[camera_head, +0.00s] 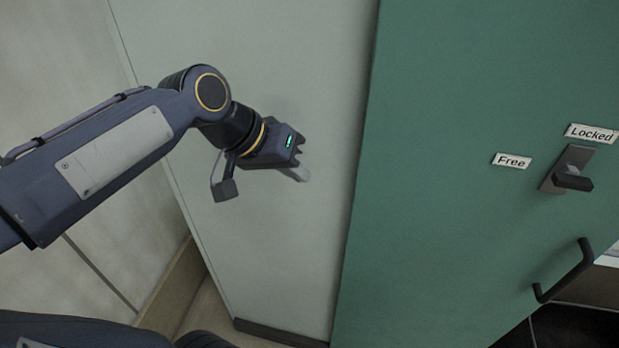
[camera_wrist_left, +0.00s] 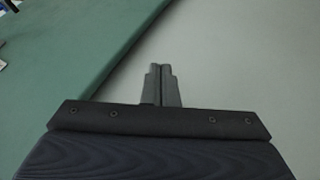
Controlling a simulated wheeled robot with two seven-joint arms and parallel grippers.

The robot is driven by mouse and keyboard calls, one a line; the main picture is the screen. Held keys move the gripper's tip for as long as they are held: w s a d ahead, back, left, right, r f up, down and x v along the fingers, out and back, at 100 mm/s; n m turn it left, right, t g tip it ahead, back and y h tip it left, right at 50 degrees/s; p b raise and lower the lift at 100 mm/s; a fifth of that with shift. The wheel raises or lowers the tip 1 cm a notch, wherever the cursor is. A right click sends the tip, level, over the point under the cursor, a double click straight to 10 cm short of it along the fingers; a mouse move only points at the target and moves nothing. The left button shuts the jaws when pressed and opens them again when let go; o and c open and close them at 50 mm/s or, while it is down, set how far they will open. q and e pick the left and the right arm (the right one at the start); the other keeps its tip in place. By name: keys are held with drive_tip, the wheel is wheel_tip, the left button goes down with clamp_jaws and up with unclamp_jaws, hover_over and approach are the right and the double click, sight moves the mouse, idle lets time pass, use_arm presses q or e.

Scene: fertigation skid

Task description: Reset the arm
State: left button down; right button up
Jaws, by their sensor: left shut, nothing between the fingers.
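My left arm comes in from the left in the head view. Its gripper (camera_head: 301,174) is in front of the pale grey panel (camera_head: 290,60), to the left of the green door (camera_head: 440,200). The left wrist view shows the two fingers (camera_wrist_left: 160,72) together, with nothing between them. In that view the pale panel fills the right side and the green door the upper left. The gripper looks apart from both surfaces. My right gripper is in neither view.
The green door carries a dark turn latch (camera_head: 570,181) between a "Free" label (camera_head: 511,161) and a "Locked" label (camera_head: 591,133). A black pull handle (camera_head: 566,277) is below it. A beige wall (camera_head: 60,60) is at the left.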

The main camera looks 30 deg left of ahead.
use_arm(q)
drive_tip(key=shift+v, duration=1.3)
drive_tip(key=s+d+f+p, duration=0.3)
drive_tip(key=s+f+p, duration=0.3)
drive_tip(key=s, duration=0.5)
drive_tip(key=shift+d+y+p, duration=0.3)
drive_tip(key=shift+y+p, duration=0.1)
drive_tip(key=shift+p, duration=0.5)
drive_tip(key=shift+s+f, duration=0.1)
drive_tip(key=shift+f, duration=0.05)
